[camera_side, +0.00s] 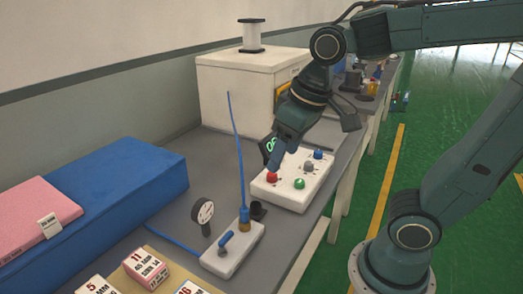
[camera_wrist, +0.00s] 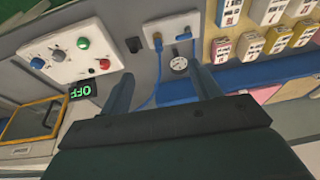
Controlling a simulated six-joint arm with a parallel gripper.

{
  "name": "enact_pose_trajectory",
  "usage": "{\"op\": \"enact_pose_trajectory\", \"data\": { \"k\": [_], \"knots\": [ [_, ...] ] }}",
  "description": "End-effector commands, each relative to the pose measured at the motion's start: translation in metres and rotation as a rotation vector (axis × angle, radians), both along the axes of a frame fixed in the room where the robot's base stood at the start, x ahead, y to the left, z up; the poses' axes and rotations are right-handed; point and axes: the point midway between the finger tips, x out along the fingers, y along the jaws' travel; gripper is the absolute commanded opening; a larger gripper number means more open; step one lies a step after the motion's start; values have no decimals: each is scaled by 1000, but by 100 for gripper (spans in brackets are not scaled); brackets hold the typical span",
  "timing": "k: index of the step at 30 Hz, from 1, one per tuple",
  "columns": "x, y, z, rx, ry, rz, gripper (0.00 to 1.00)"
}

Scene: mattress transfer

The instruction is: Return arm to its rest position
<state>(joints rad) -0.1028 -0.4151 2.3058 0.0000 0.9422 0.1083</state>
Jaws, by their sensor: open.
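My dark green gripper (camera_side: 276,158) hangs from my arm over the bench, close to the white control panel (camera_side: 291,190) with its red, green, grey and blue knobs. In the wrist view my gripper (camera_wrist: 159,76) has its two fingers apart with nothing held between them; grey bench top shows in the gap. A pink mattress (camera_side: 35,217) with a white label lies flat on a large blue block (camera_side: 120,190) at the left, well away from my gripper. A small black display reading OFF (camera_wrist: 84,90) is beside the panel.
A white valve box (camera_side: 232,250) with a blue lever, an upright blue hose and a round gauge (camera_side: 203,212) stands in front of the panel. Numbered boxes (camera_side: 146,268) sit at the front. A white cabinet (camera_side: 250,85) stands behind. Green floor is open at right.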

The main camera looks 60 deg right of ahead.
Motion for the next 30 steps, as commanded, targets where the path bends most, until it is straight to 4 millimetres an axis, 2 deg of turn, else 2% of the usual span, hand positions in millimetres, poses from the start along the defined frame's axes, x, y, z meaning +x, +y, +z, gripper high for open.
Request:
{"op": "enact_pose_trajectory", "data": {
  "k": [6,13,19,30],
  "knots": [
    [-35,-15,3,-11,-95,-4,63],
    [-59,-23,0,-27,-165,-3,63],
    [-66,-25,-1,-33,-185,-3,63],
    [-66,-25,-1,-33,-185,-3,63]
  ]
}}
